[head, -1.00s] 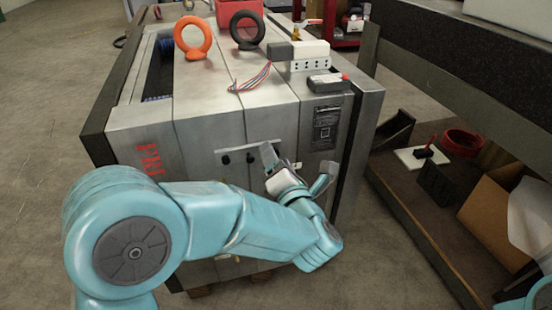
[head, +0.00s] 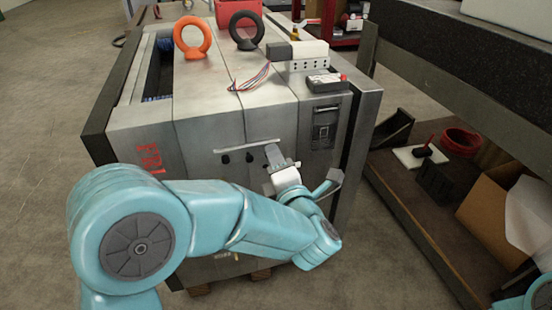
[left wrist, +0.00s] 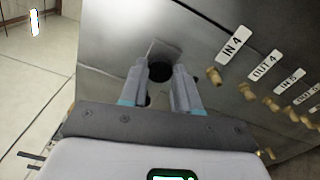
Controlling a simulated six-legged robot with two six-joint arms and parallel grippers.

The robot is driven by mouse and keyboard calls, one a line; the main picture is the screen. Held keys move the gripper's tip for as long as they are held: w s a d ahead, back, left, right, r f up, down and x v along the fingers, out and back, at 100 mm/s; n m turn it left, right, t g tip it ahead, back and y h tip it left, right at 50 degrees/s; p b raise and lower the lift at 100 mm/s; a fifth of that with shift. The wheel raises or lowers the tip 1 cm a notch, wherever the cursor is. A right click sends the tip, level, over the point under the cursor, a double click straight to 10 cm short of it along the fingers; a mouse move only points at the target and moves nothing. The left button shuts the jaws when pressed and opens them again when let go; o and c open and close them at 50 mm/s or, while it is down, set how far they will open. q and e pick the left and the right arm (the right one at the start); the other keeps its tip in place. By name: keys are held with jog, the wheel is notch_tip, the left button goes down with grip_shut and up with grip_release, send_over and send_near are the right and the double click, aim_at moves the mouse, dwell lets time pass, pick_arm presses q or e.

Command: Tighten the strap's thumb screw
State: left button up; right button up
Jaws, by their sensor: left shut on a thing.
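The strap (head: 240,146) is a thin pale metal bar across the front face of the grey mould base (head: 200,135). Two black knobs (head: 250,156) show under it, left of my left gripper (head: 273,155). That gripper is at the strap's right end, and its fingers hide the part they hold in the head view. In the left wrist view, my left gripper (left wrist: 158,88) has one finger on each side of a round black thumb screw (left wrist: 160,70) and is shut on it. The strap's pale end (left wrist: 160,48) shows behind the screw. My right gripper is out of view.
An orange ring (head: 192,37) and a black ring (head: 246,30) stand on the mould base, near loose wires (head: 252,80). Brass fittings (left wrist: 247,91) with labels such as IN 4 line the face beside the gripper. A shelf bench (head: 430,205) stands at the right.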

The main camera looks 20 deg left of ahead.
pick_arm(q)
jog(key=shift+a+m+p, duration=0.15)
jog(key=shift+m+p, duration=9.45)
jog(key=shift+m, duration=7.1)
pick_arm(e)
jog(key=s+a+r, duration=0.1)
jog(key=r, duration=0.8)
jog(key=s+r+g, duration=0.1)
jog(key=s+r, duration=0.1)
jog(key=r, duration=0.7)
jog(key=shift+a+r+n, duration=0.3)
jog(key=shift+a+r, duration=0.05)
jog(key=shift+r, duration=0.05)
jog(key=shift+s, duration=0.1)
pick_arm(q)
jog(key=o, duration=1.1)
jog(key=shift+c, duration=0.2)
